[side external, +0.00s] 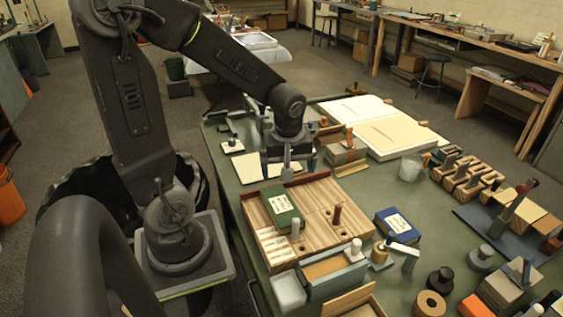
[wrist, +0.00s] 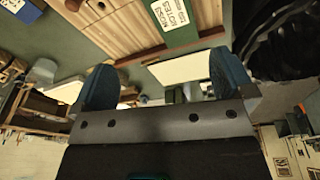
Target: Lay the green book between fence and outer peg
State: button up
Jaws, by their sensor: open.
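The green book (side external: 287,198) lies flat, label up, on a striped wooden board (side external: 316,192). A dark red-brown fence (side external: 248,222) runs along the board's left edge and far edge. Bare stripes show between the book and the left fence. A pale peg (side external: 295,230) stands at the book's near end, a dark red peg (side external: 337,214) to its right, and another pale peg (side external: 356,249) nearer the board's front right. I cannot tell which is the outer peg. My gripper (side external: 287,168) is open and empty beyond the far fence. The book's label (wrist: 171,12) shows past my fingers in the wrist view.
A blue book (side external: 397,226) lies right of the board. A blue-grey wooden tray (side external: 333,276) and a clear container (side external: 288,290) stand in front. Wooden blocks (side external: 345,153) are right of my gripper; pale trays (side external: 385,128) lie behind. Some green table is bare around the blue book.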

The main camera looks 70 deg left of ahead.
jog(key=s+d+r+m+t+h, duration=0.1)
jog(key=s+d+r+m+t, duration=0.3)
jog(key=d+r+m, duration=0.7)
jog(key=s+m, duration=0.2)
jog(key=m, duration=0.2)
jog(key=shift+s+r+t+h, duration=0.25)
jog(key=shift+s+t+h, duration=0.05)
jog(key=shift+s+h, duration=0.1)
